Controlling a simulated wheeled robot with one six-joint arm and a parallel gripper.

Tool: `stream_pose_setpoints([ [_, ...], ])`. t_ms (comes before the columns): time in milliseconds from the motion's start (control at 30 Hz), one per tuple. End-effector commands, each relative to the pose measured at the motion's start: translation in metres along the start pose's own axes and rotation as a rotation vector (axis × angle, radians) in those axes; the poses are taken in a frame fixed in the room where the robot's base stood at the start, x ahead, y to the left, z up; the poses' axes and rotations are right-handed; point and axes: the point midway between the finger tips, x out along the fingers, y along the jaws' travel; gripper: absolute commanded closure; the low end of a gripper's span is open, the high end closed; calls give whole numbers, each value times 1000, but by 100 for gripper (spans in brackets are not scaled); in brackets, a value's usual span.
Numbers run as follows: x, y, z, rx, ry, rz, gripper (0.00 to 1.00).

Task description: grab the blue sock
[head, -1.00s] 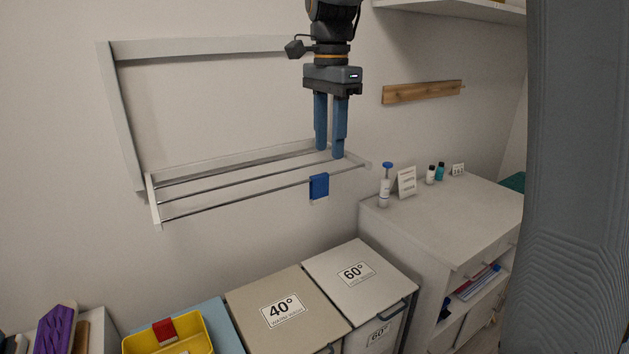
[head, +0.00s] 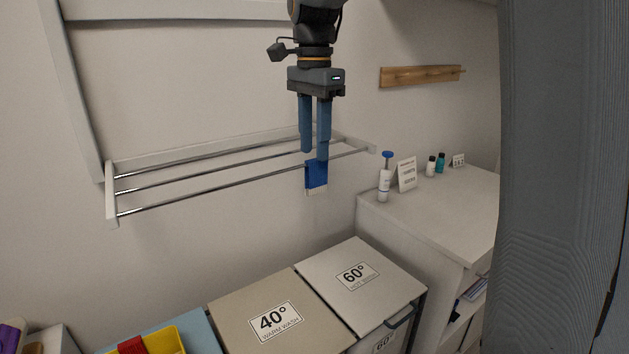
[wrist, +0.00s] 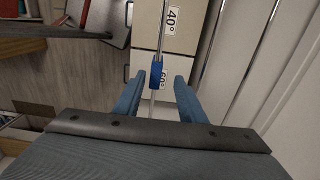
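The blue sock (head: 316,175) hangs folded over the front rail of the wall drying rack (head: 112,200), near its right end, with a pale lower edge. In the wrist view the sock (wrist: 156,75) lies on the rail, between and beyond the fingertips. My gripper (head: 314,154) points down above the rack, its blue fingers just over the sock in the head view. In the wrist view my gripper (wrist: 158,78) is open, with a finger on either side of the rail and nothing held.
Two lidded bins, marked 40° (head: 282,318) and 60° (head: 362,283), stand below the rack. A white cabinet (head: 440,215) at right carries a pump bottle (head: 384,180), a card and small bottles. A yellow tray (head: 165,342) sits at lower left.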

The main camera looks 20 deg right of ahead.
Motion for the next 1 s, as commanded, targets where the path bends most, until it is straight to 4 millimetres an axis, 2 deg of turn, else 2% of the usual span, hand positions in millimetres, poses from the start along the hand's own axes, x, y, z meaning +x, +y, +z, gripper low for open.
stream_pose_setpoints([
  [367, 35, 4, 2, 0, -1, 3, 63],
  [633, 71, 8, 3, 0, -1, 3, 63],
  [933, 78, 8, 3, 0, 0, 1, 63],
  [967, 78, 8, 3, 0, 0, 1, 65],
  [1000, 78, 8, 3, 0, 0, 0, 72],
])
